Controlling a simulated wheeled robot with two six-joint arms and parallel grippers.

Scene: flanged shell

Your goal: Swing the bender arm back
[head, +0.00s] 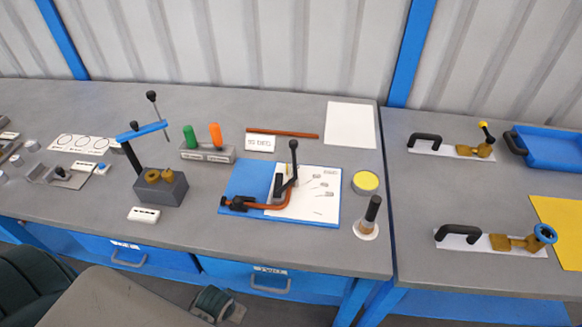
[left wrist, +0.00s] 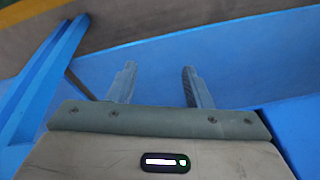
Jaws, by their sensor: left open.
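The bender (head: 280,190) sits on a blue board (head: 232,192) with a white sheet, near the middle of the bench in the head view. Its black lever arm (head: 293,158) stands roughly upright, with a dark knob on top. A copper-coloured bent tube (head: 292,203) runs along the bender's front and up its right side. A black clamp-like part (head: 238,203) is at the tube's left end. My left gripper (left wrist: 158,68) shows in the left wrist view, open and empty, pointing at blue bench panels and apart from the bender. My right gripper is not in view.
Left of the board stand a grey block tool with a blue lever (head: 143,131) and a holder (head: 207,153) with green and orange handles. A straight copper tube (head: 282,132) lies behind. A yellow-topped tin (head: 365,183) and black-handled tool (head: 371,212) stand to the right.

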